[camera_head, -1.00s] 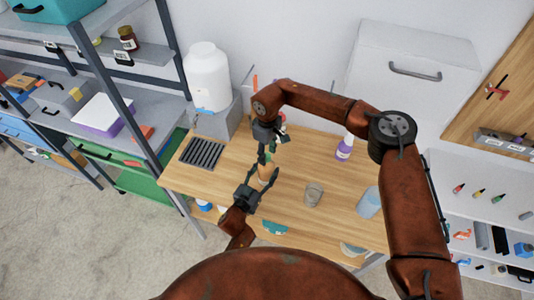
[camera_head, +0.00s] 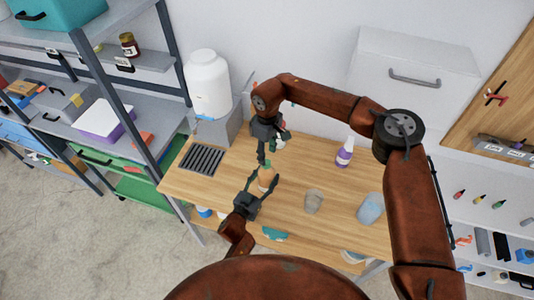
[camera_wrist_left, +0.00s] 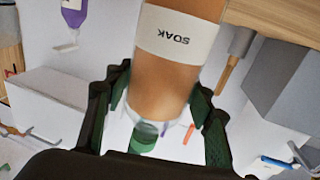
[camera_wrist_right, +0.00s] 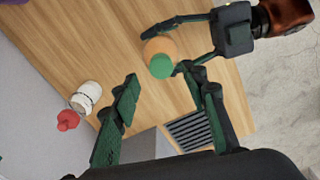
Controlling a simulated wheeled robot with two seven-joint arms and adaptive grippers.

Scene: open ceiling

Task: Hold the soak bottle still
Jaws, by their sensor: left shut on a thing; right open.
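The soak bottle (camera_head: 266,180) is tan-orange and stands on the wooden workbench (camera_head: 330,225). Its white label (camera_wrist_left: 175,42) reads "SOAK", upside down in the left wrist view. Its green cap (camera_wrist_right: 161,66) shows in the right wrist view. My left gripper (camera_head: 260,187) is shut on the bottle, with a finger on each side of it (camera_wrist_left: 160,105). My right gripper (camera_head: 269,150) is open and empty, above and behind the bottle. Its spread fingers (camera_wrist_right: 165,105) are apart from the cap.
A white bottle with a red top (camera_wrist_right: 85,97) is near the right gripper. A grey cup (camera_head: 313,201), a blue cup (camera_head: 371,208) and a purple-labelled bottle (camera_head: 344,153) stand to the right. A black grate (camera_head: 202,159) and a large white jug (camera_head: 207,85) are at the left.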

